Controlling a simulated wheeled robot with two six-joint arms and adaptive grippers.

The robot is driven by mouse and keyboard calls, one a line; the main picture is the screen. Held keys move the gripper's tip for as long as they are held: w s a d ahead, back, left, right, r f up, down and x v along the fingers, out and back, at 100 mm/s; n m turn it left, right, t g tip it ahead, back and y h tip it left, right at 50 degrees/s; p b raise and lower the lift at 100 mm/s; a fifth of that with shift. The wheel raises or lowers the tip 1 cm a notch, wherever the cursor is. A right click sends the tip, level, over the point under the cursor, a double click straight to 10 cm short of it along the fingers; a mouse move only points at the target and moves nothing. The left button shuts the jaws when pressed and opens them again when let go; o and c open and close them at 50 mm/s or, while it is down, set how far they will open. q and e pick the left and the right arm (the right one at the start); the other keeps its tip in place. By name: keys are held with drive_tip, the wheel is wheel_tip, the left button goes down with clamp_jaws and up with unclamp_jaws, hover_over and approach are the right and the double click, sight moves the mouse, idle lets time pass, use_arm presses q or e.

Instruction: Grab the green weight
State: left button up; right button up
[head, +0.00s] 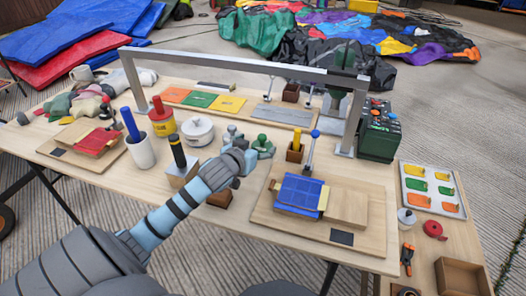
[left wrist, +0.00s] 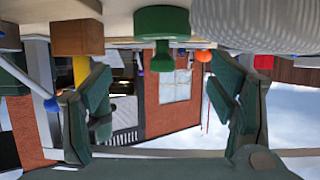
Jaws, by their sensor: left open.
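The green weight (head: 263,148) has a round knob and a wider base and stands on the table near its middle. My left gripper (head: 246,156) is just left of it in the head view, low over the table. The left wrist view, which looks upside down, shows the green weight (left wrist: 162,25) at the top centre. There the left gripper (left wrist: 163,105) has its two dark green fingers wide apart with nothing between them. Its fingertips are partly hidden in the head view. My right gripper is in neither view.
A wooden block with a black-handled tool (head: 178,152) is beside my arm.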

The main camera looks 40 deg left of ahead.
sight(261, 142)
use_arm(q)
drive_tip(key=b+x, duration=0.1)
drive_tip(key=x, duration=0.1)
drive_tip(key=b+x, duration=0.1)
drive_tip(key=x, duration=0.2)
drive_tip(key=shift+s+a+f+b, duration=0.1)
drive_tip(key=shift+a+f+b, duration=0.05)
drive_tip(key=shift+f+b, duration=0.2)
drive_tip(key=shift+r, duration=0.1)
drive_tip(key=c, duration=0.5)
clamp_jaws()
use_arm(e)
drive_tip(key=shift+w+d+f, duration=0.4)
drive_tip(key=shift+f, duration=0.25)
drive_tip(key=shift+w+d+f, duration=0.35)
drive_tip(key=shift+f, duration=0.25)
use_arm(q)
drive_tip(key=shift+r, duration=0.1)
